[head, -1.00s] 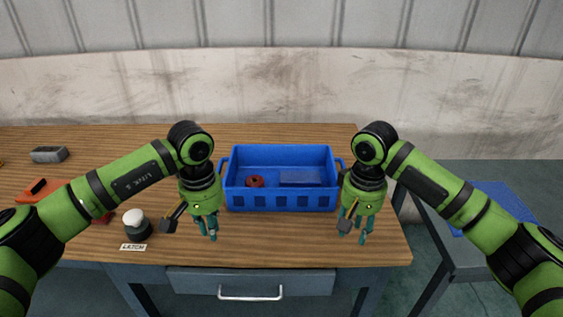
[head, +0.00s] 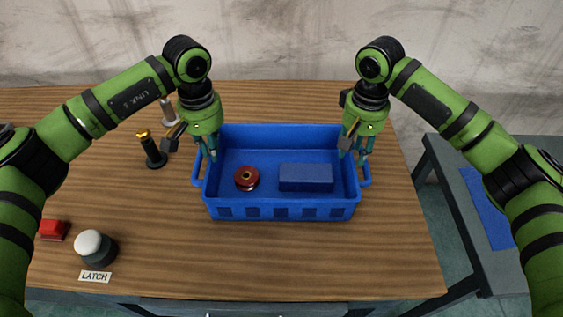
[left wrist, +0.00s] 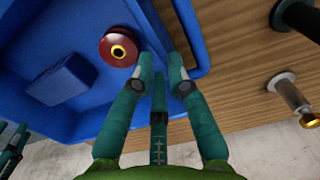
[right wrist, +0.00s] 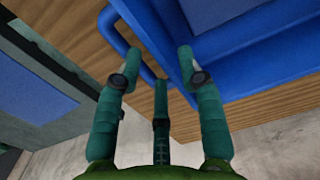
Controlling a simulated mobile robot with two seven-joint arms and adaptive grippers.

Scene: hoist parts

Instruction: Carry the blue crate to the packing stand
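The blue crate (head: 285,212) stands upright on the wooden table, with a red spool (head: 246,178) and a blue block (head: 306,177) inside. My left gripper (head: 208,152) is over the crate's left end, and my right gripper (head: 362,155) is over its right end. In the left wrist view the fingers (left wrist: 161,66) are apart, with the crate's side and handle bar (left wrist: 196,68) close by. In the right wrist view the fingers (right wrist: 158,66) are wider apart, above the other handle (right wrist: 120,35). Neither is seen closed on a handle. A grey stand with a blue top patch (head: 488,208), apparently the packing stand, is at the right.
A white-topped button (head: 91,246) with a LATCH label (head: 95,276) is at the front left. A red block (head: 53,230), a black post with a gold top (head: 151,150) and a metal pin (head: 169,110) stand left of the crate. A gap separates table and stand.

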